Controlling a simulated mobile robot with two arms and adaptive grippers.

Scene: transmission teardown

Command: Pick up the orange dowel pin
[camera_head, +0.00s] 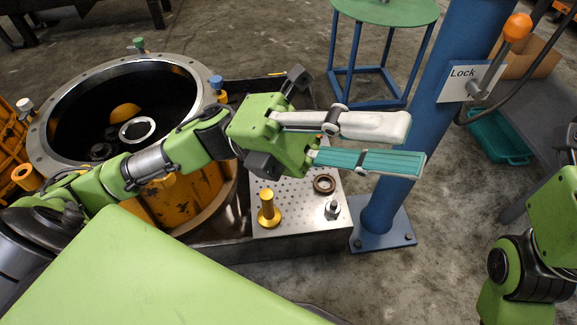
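My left gripper (413,146) reaches in from the left, over the metal plate and in front of the blue post. Its two fingers are apart with nothing between them. I cannot clearly make out the orange dowel pin. The round housing (55,135) has pins with coloured heads at its rim: a green one (139,44), a blue one (216,83) and a white one (25,105). A small orange patch (168,180) shows just below my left forearm at the near rim, and I cannot tell if it is the pin. My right gripper is out of view.
The perforated plate (290,222) holds a gold part (267,208), a brown ring (324,184) and a metal fitting (332,209). A blue post (455,60) with a Lock sign and orange-knobbed lever stands right. A green stool (385,10) stands behind.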

